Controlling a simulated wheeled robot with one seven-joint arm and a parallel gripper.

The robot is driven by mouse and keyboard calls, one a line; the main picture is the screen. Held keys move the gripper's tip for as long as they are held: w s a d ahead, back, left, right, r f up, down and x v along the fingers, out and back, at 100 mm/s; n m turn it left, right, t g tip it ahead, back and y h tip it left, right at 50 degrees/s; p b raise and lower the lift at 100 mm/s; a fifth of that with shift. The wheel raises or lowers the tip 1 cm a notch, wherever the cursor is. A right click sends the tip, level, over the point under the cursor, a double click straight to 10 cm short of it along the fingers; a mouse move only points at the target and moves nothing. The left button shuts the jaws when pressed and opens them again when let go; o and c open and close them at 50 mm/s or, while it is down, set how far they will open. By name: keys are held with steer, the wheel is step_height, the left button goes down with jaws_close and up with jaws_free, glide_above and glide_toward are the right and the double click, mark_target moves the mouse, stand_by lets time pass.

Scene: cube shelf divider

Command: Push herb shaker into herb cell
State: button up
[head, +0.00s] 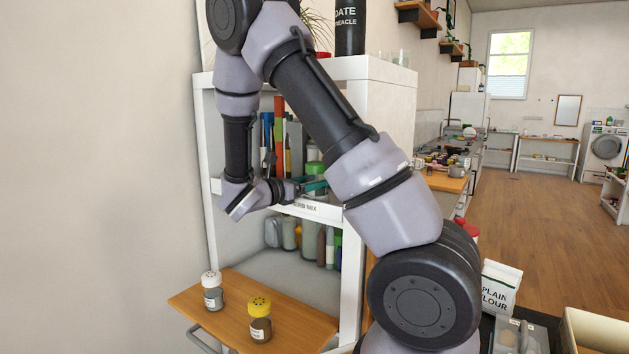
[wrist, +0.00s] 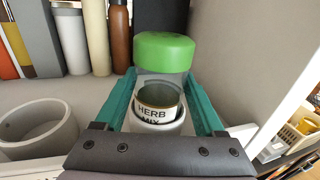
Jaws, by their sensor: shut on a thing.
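The herb shaker is a clear jar with a green lid (wrist: 166,52) and a "HERB MIX" label. It stands upright between the teal fingers of my gripper (wrist: 163,100), which are shut on it. A white round rim (wrist: 158,125) shows around or just in front of its lower part; I cannot tell which. In the head view my gripper (head: 314,187) reaches into the upper shelf bay. The shaker's green lid (head: 312,168) shows above it, the rest mostly hidden. A shelf-edge label (head: 305,207) reading "HERB MIX" is just below.
An empty grey round cup (wrist: 36,128) is left of the shaker. Bottles and books (wrist: 75,35) stand behind, and a pale side wall (wrist: 240,75) is at right. In the head view, two shakers, white-lidded (head: 212,291) and yellow-lidded (head: 260,320), stand on a wooden board (head: 190,301) below.

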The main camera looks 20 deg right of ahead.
steer(key=shift+f, duration=0.35)
steer(key=o, duration=1.5)
steer(key=shift+v, duration=2.5)
steer(key=v, duration=1)
steer(key=shift+s+a, duration=0.2)
steer(key=shift+a, duration=0.15)
steer(key=shift+a, duration=0.1)
steer(key=shift+s+a, duration=1.5)
steer(key=shift+a, duration=0.7)
steer(key=shift+s+a, duration=1.45)
steer(key=shift+a, duration=0.75)
steer(key=shift+s+a, duration=1.5)
steer(key=shift+a, duration=0.7)
